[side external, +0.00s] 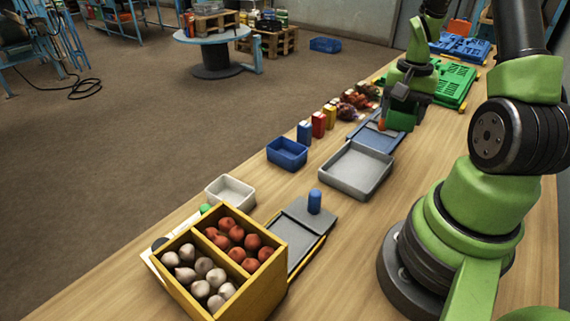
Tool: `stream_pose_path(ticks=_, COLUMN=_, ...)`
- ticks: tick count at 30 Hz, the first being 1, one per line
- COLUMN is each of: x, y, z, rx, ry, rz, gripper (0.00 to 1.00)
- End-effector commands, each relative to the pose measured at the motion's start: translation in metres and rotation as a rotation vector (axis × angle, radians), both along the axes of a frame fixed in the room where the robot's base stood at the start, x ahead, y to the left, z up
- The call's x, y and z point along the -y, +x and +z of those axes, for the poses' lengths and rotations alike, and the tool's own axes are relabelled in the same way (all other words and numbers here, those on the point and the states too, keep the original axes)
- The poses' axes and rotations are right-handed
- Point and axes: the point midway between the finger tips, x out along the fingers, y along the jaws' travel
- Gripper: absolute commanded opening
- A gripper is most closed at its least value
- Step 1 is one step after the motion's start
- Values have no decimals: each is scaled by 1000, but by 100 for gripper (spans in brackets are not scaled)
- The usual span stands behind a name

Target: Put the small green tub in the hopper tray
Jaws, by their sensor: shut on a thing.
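My gripper (391,104) is at the back of the bench, above the right end of a blue-grey flat tray (367,136). It is shut on a small dark green tub (402,121), which hangs just below the jaws. The jaws partly hide the tub, and I cannot tell if its base touches anything. A small orange part shows at the tub's left. A wide, shallow grey tray (356,166), empty, stands in front of the blue-grey one. I cannot tell from its look which of these is the hopper tray.
A blue bin (287,153), a white bin (230,191) and several small packets (318,125) line the far edge. A yellow-rimmed crate (258,291) of red and whitish sacks stands in front. A blue cylinder (314,201) stands on a grey plate. Green crates (455,85) lie behind.

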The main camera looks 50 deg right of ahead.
Motion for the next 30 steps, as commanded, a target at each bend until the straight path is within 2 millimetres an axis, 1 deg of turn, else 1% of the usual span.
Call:
stream_pose_path(ticks=1, x=-16, y=18, z=6, rx=3, ry=-3, rz=107, gripper=37)
stream_pose_path(ticks=3, x=-39, y=40, z=14, rx=3, ry=-3, rz=257, gripper=37)
stream_pose_path(ticks=5, x=-61, y=55, z=20, rx=3, ry=-2, rz=386, gripper=37)
stream_pose_path(ticks=6, x=-76, y=65, z=25, rx=3, ry=-3, rz=472, gripper=37)
stream_pose_path(ticks=8, x=-100, y=77, z=31, rx=3, ry=-3, rz=601, gripper=37)
stream_pose_path(ticks=9, x=-116, y=83, z=35, rx=2, ry=-2, rz=685, gripper=37)
stream_pose_path(ticks=11, x=-139, y=91, z=41, rx=3, ry=-3, rz=805, gripper=37)
stream_pose_path(ticks=12, x=-154, y=94, z=45, rx=3, ry=-1, rz=881, gripper=37)
stream_pose_path(ticks=15, x=-187, y=99, z=53, rx=2, ry=-2, rz=1046, gripper=37)
stream_pose_path(ticks=18, x=-211, y=99, z=58, rx=2, ry=-1, rz=1168, gripper=37)
stream_pose_path(ticks=21, x=-226, y=98, z=62, rx=2, ry=0, rz=1244, gripper=37)
stream_pose_path(ticks=23, x=-232, y=98, z=63, rx=0, ry=0, rz=1270, gripper=37)
stream_pose_path(ticks=30, x=-235, y=97, z=64, rx=0, ry=1, rz=1288, gripper=37)
